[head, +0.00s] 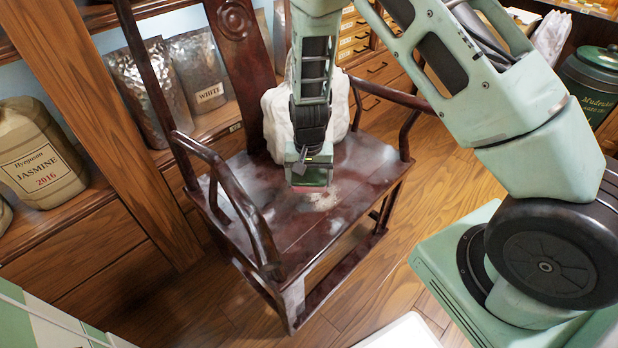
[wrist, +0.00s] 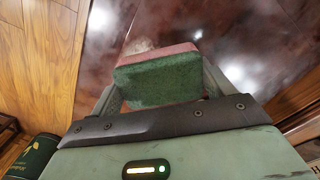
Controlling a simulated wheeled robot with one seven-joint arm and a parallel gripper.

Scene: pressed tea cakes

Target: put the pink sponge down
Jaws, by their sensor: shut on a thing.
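The pink sponge (wrist: 158,80) has a green face turned toward the wrist camera and a pink layer beyond it. My gripper (wrist: 158,90) is shut on it, with one finger at each side. In the head view my gripper (head: 308,172) points down over the seat of a dark red wooden chair (head: 290,230). A thin pink strip of the sponge (head: 312,183) shows below it there. I cannot tell whether the sponge touches the seat. A pale dusty patch (head: 322,198) lies on the seat beside the sponge.
A white lumpy bundle (head: 275,122) stands at the back of the seat. The chair's armrests (head: 225,185) rise on both sides. Shelves on the left hold a jasmine container (head: 40,155) and a silver pouch (head: 203,75). The seat's front part is clear.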

